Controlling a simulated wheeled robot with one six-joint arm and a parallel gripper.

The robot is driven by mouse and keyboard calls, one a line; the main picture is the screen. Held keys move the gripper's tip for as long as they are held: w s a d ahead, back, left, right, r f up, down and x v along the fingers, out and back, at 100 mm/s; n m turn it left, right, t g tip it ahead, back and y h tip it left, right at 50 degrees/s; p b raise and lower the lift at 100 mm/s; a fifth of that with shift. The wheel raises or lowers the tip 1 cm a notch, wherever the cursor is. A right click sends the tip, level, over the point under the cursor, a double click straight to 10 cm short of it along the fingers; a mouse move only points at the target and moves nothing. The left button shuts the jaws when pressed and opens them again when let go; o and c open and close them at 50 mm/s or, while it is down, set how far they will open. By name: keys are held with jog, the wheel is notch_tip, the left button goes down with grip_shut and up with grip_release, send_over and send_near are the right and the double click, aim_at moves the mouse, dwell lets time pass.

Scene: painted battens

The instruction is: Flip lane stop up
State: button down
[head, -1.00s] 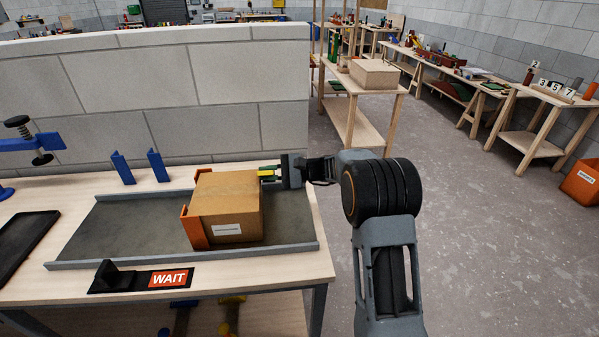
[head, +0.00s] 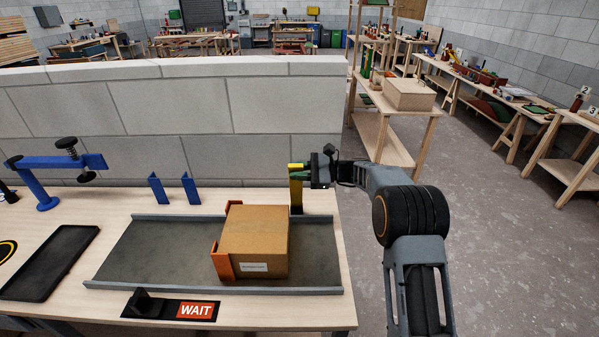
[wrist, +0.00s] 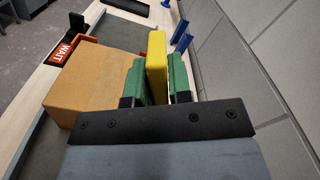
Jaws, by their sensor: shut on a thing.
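The yellow lane stop (head: 296,196) stands upright at the far right end of the lane, behind and right of the cardboard box (head: 256,238). My gripper (head: 297,174) is shut on its upper part. In the wrist view the yellow bar (wrist: 156,68) sits between my green finger pads (wrist: 154,90), which hide part of it. The box sits on the grey lane (head: 160,250) against an orange bracket (head: 222,262) on its left; it also shows in the wrist view (wrist: 90,85), beside my gripper.
A black plate with an orange WAIT sign (head: 195,310) lies in front of the lane. Two blue brackets (head: 190,188) stand behind it. A blue clamp (head: 60,162) and black tray (head: 50,262) are at left. A grey block wall (head: 200,120) rises behind the bench.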

jog(key=shift+w+r, duration=0.1)
jog(key=shift+r, duration=0.1)
jog(key=c, duration=1.4)
grip_release()
jog(key=shift+c, duration=0.2)
jog(key=o, duration=0.3)
jog(key=shift+w+f, duration=0.1)
jog(key=shift+w, duration=0.05)
jog(key=shift+w+d+b, duration=0.15)
jog(key=shift+d+b, duration=0.7)
jog(key=shift+d, duration=2.6)
jog(key=shift+w+d+b, duration=0.1)
jog(key=shift+d+b, duration=0.75)
jog(key=shift+d, duration=2.55)
